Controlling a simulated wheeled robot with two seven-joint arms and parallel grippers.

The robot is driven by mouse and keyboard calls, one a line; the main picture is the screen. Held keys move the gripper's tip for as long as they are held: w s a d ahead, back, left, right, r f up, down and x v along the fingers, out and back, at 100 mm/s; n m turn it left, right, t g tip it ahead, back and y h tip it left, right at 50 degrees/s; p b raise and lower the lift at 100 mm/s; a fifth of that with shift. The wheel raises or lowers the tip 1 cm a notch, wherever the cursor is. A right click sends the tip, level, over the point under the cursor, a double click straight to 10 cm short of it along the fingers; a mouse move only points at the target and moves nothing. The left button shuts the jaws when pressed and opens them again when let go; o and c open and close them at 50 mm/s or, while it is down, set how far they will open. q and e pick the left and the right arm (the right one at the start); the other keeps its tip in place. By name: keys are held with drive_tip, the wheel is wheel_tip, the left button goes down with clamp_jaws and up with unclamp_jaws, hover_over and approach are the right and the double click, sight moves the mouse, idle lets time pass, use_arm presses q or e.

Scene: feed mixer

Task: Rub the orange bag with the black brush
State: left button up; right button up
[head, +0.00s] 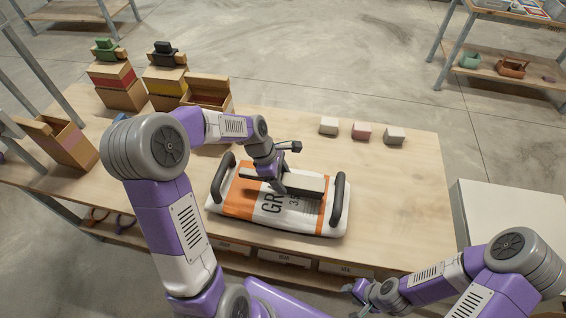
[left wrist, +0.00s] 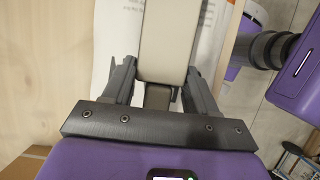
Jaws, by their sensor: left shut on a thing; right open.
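The orange bag (head: 240,200) is a white sack with orange bands and dark lettering, lying flat on the wooden table. Black curved handles (head: 338,203) stand at its two ends. My left gripper (head: 277,187) is over the bag's middle, shut on the black brush (head: 305,184), a long bar with a pale top and dark parts. The brush lies across the bag; whether it touches is hard to tell. In the left wrist view the pale bar (left wrist: 168,45) extends beyond the fingers, over the white bag. My right gripper (head: 362,289) is open and empty at the table's front edge.
Three small blocks (head: 361,131) sit at the back right of the table (head: 405,180). Boxes with green and black tops (head: 165,80) and an open carton (head: 207,92) stand back left. Another open box (head: 67,143) is at far left. The table's right side is clear.

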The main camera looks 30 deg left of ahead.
use_arm(q)
drive_tip(key=shift+s+r+p, duration=0.2)
drive_tip(key=shift+r+p, duration=0.5)
drive_tip(key=shift+r, duration=0.35)
wheel_tip(320, 180, up, 4)
drive_tip(key=p, duration=0.3)
drive_tip(key=shift+p, duration=0.4)
drive_tip(key=shift+w+f, duration=0.1)
